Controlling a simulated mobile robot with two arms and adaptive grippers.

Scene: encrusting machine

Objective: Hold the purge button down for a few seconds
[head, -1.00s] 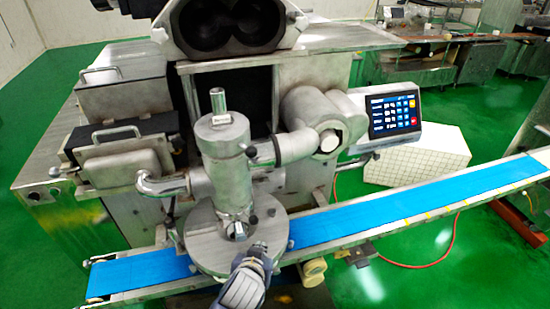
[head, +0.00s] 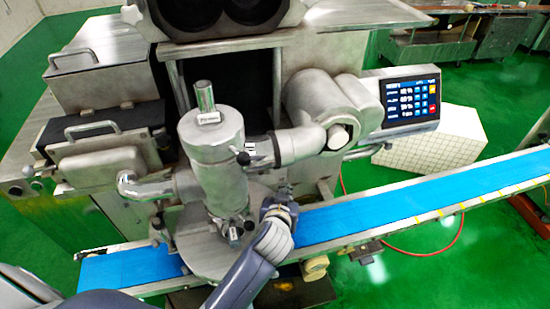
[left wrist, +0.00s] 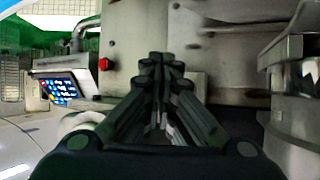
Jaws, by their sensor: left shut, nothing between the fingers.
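My left gripper (head: 284,189) is shut and empty. In the head view it is just right of the upright metal cylinder (head: 216,150), above the round plate (head: 197,258), pointing toward the machine front. In the left wrist view its dark fingers (left wrist: 158,62) are together, pointing at a grey metal face. A small red button (left wrist: 105,64) shows left of the fingertips there, apart from them. I cannot tell whether it is the purge button. The touchscreen panel (head: 409,96) is at the right in the head view and shows at the left in the wrist view (left wrist: 62,88). My right gripper is not in view.
The blue conveyor belt (head: 400,206) runs under the round plate and off to the right. A thick side pipe (head: 300,143) and motor housing (head: 322,104) are close above the gripper. Lidded metal boxes (head: 100,78) stand at the left. Green floor lies in front.

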